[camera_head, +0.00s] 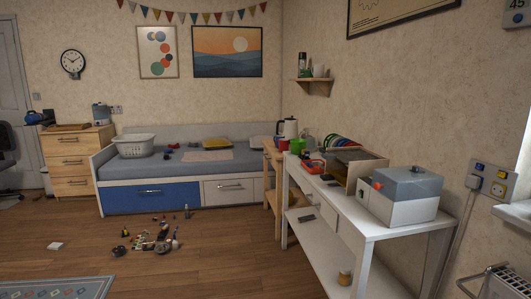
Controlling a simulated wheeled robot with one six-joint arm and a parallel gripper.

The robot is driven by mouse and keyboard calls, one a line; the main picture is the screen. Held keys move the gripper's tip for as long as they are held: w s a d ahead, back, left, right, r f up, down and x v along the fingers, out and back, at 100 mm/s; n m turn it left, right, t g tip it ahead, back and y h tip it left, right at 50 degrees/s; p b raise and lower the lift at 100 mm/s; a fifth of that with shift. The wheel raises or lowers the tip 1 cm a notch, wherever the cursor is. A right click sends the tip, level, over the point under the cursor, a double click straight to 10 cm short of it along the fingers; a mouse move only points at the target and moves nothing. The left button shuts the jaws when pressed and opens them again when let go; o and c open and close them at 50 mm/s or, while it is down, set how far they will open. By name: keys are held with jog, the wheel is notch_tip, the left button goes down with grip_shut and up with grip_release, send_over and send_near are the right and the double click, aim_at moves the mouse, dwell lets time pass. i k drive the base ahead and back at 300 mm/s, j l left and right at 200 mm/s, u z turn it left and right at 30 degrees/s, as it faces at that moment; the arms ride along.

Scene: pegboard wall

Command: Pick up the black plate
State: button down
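A row of thin, curved rims in several colours (340,142), which look like plates standing on edge, is at the back of the white table (375,228) on the right. A dark, flat shape (352,155) lies just in front of them, partly behind a beige upright panel. I cannot tell whether this dark shape or one of the rims is the black plate. My gripper is not in view.
A grey-lidded white box (404,195) fills the table's near end. A red item (313,167) and a green cup (297,145) are at its far end. Small items (153,238) litter the wooden floor. The floor before the table is clear.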

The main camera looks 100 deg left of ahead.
aim_at(344, 156)
jog(key=u, duration=2.7)
jog(key=z, duration=3.85)
jog(key=u, duration=3.7)
